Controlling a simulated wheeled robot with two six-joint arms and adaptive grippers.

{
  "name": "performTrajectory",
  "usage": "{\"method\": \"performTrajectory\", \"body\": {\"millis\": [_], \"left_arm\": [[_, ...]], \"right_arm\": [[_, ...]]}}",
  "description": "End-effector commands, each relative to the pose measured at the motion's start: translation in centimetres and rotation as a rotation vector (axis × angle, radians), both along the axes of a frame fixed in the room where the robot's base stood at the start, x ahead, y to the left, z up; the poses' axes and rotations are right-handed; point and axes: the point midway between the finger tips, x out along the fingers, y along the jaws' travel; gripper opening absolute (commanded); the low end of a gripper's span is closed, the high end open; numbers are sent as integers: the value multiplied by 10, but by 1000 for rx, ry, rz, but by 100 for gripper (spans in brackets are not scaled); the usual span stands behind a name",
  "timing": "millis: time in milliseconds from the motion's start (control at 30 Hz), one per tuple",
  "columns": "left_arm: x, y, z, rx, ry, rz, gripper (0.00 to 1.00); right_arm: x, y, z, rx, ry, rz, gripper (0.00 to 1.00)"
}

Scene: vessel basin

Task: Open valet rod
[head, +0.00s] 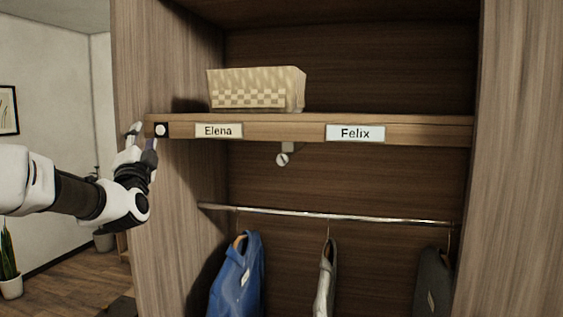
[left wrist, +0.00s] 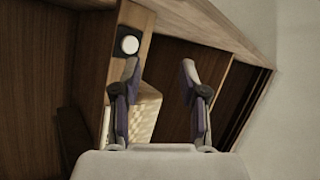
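A small white round knob in a dark square plate, which looks like the valet rod's end (head: 161,130), sits at the left end of the shelf's front edge. It also shows in the left wrist view (left wrist: 129,44), just above the left-hand fingertip. My left gripper (head: 143,140) is beside it, at the closet's left side panel. In the left wrist view my left gripper (left wrist: 160,72) is open with nothing between its fingers. The knob lies off to one side of the gap between them. I cannot tell whether a finger touches it. My right gripper is out of view.
The wooden shelf (head: 290,122) bears Elena (head: 218,130) and Felix (head: 355,133) labels and a woven basket (head: 257,88). A small round fitting (head: 283,159) hangs below it. A metal rail (head: 340,217) holds a blue garment (head: 238,275) and others. A plant stands lower left.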

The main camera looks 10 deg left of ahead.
Motion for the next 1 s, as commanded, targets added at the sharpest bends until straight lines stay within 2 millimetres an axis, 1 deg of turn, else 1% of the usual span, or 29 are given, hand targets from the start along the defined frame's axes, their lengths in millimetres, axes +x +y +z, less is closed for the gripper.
{"method": "performTrajectory", "body": {"millis": [33,67,100,167,200,233,267,300,333,400,500,567,667,800,900,1000], "left_arm": [[6,-22,-6,-79,-12,-134,43],[10,-39,-10,-132,-15,-226,43],[14,-66,-15,-197,-8,-347,43],[17,-109,-27,-285,29,-517,43],[18,-140,-37,-330,68,-616,43],[17,-165,-45,-353,104,-684,43],[15,-190,-54,-368,147,-742,43],[11,-221,-65,-358,201,-798,43],[8,-239,-72,-329,235,-819,43],[1,-270,-79,-248,270,-842,43],[-1,-285,-75,-217,270,-849,43],[4,-285,-70,-220,268,-847,43],[18,-290,-63,-221,267,-847,43],[44,-300,-54,-219,267,-848,43],[59,-305,-51,-221,266,-847,43],[66,-308,-51,-222,265,-846,43]], "right_arm": [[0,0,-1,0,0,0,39],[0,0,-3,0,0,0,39],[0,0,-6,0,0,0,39],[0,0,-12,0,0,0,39],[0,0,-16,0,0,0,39],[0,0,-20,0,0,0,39],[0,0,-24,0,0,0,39],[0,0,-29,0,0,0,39],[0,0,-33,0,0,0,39],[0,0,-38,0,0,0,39],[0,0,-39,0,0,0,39],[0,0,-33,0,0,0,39],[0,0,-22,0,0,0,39],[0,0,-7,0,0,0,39],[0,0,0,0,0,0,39],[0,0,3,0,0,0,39]]}}
